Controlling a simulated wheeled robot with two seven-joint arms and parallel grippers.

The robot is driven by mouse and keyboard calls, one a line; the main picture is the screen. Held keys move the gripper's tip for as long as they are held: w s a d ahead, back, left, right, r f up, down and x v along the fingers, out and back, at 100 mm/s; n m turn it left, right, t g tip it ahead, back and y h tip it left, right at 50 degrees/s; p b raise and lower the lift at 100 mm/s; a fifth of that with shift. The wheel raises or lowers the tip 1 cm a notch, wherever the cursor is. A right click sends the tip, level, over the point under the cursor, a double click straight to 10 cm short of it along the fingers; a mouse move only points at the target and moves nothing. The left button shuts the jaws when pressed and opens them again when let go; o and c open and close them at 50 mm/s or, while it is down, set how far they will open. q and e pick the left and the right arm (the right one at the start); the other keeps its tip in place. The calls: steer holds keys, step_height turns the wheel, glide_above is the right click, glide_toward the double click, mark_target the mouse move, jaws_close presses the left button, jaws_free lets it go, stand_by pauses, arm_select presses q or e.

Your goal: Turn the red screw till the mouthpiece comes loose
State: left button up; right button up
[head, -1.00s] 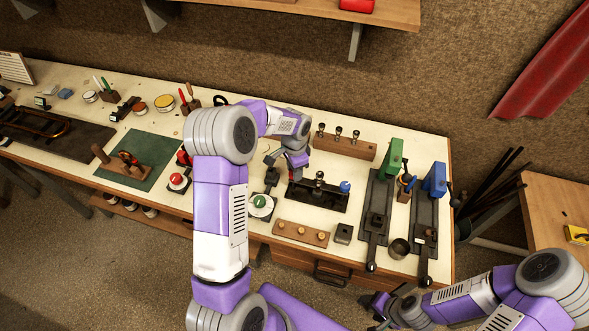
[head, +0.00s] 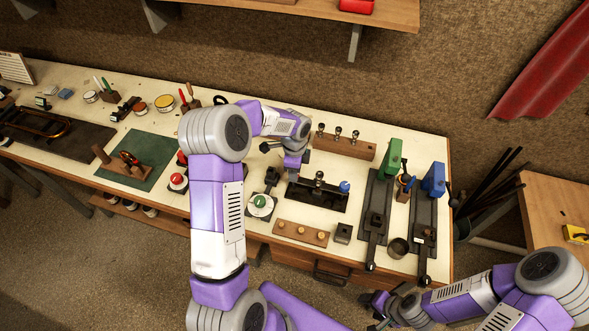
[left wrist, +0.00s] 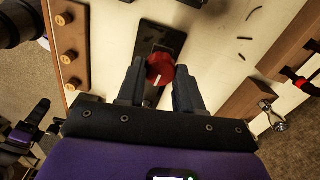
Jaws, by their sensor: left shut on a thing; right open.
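The red screw (left wrist: 160,70) is a round red knob with a white mark, over the black base plate (left wrist: 165,38) in the left wrist view. My left gripper (left wrist: 160,88) is shut on it, a finger on either side. In the head view my left gripper (head: 293,175) is at the left end of the plate (head: 328,201), and the screw is hidden behind it. A dark upright piece with a metal top (head: 319,178), perhaps the mouthpiece, stands on the plate beside a blue knob (head: 345,186). My right gripper (head: 376,308) is open and empty, low in front of the bench.
A wooden rack (head: 345,146) with several mouthpiece-like parts stands behind. A board with wooden pegs (head: 300,233) lies in front. A green-topped device (head: 260,206) stands at left, with green (head: 391,158) and blue (head: 434,180) clamps at right.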

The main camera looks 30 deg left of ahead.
arm_select(q)
steer(key=shift+w+r, duration=0.1)
stand_by(0.3)
steer(key=o, duration=1)
steer(key=shift+o, duration=0.2)
step_height(320, 180, up, 8)
steer(key=shift+f, duration=0.25)
